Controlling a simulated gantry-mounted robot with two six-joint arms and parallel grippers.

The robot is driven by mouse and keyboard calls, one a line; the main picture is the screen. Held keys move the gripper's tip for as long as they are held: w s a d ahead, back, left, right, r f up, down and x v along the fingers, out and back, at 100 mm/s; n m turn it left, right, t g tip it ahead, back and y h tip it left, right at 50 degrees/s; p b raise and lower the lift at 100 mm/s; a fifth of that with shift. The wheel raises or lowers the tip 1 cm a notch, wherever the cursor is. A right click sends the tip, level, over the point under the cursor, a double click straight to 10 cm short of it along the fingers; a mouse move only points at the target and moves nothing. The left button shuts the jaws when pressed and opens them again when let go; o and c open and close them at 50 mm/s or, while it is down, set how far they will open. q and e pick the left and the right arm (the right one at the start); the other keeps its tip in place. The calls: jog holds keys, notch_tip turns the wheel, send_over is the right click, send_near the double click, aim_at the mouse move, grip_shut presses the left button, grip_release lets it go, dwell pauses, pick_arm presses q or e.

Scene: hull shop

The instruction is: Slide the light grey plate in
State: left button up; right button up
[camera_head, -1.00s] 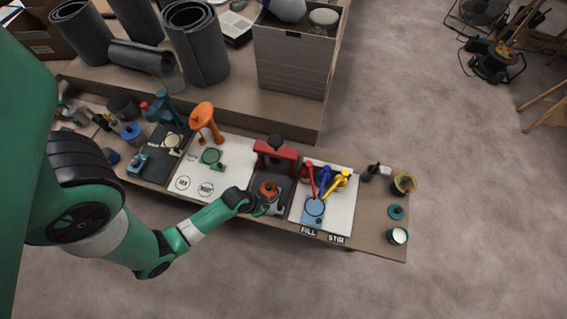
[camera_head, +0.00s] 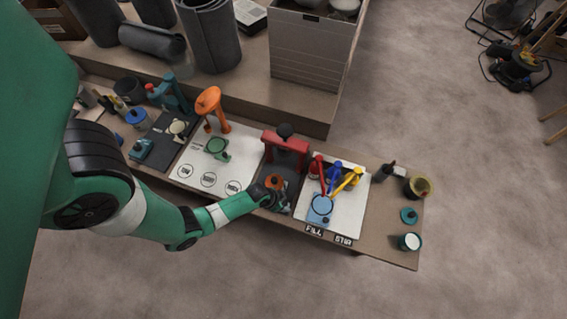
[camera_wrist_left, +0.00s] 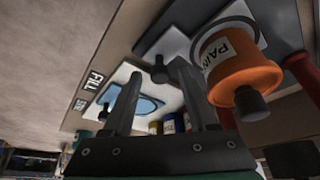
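In the head view the left gripper (camera_head: 270,197) is at the front of the red press (camera_head: 285,143), beside the orange can (camera_head: 274,181). The plate is mostly hidden there. My right gripper is not in view.
Left is a white board with an orange stand (camera_head: 209,101). A dark green cup (camera_head: 410,242) stands near the right end. Floor in front is clear.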

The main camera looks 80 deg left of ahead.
pick_arm(q)
grip_shut()
dwell(1.3)
